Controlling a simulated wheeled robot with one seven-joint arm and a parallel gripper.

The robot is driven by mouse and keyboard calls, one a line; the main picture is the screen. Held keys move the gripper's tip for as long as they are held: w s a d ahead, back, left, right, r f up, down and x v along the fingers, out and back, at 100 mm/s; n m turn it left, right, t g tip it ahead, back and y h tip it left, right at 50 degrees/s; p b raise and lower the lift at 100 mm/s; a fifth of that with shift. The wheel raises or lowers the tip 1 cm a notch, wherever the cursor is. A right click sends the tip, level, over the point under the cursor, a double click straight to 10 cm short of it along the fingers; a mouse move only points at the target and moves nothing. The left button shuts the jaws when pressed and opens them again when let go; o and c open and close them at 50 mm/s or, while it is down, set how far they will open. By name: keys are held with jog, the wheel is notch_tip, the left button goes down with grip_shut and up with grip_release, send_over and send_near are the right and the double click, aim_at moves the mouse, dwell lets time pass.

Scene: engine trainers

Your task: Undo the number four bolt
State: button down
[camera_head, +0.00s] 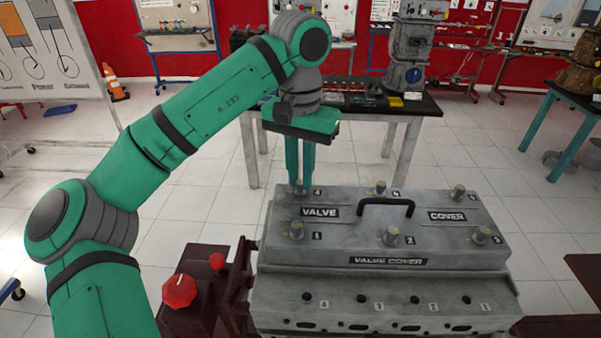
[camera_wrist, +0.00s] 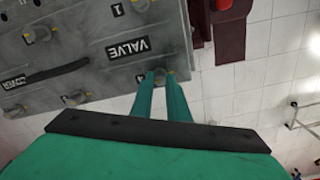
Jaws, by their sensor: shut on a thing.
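The grey valve cover (camera_head: 388,261) sits on the engine block, with bolts along its front and back edges. The number four bolt (camera_wrist: 159,72) is at the cover's back left corner, beside a printed 4 in the head view. My gripper (camera_head: 299,188) points down over it, with its two green fingers shut around the bolt head. The fingers mostly hide that bolt in the head view. In the wrist view the fingertips sit on either side of it, near the VALVE label.
The number one bolt (camera_head: 297,231) and number two bolt (camera_head: 390,235) stand along the front edge. A black handle (camera_head: 386,204) rises from the middle of the cover. A dark red stand with a red knob (camera_head: 180,291) is at left. A table (camera_head: 425,106) stands behind.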

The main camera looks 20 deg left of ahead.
aim_at(300, 183)
jog(key=shift+n, duration=1)
jog(key=shift+s+n, duration=0.1)
jog(key=shift+n, duration=0.5)
jog(key=c, duration=1.7)
grip_release()
notch_tip(300, 183, up, 11)
jog(key=shift+f, duration=0.1)
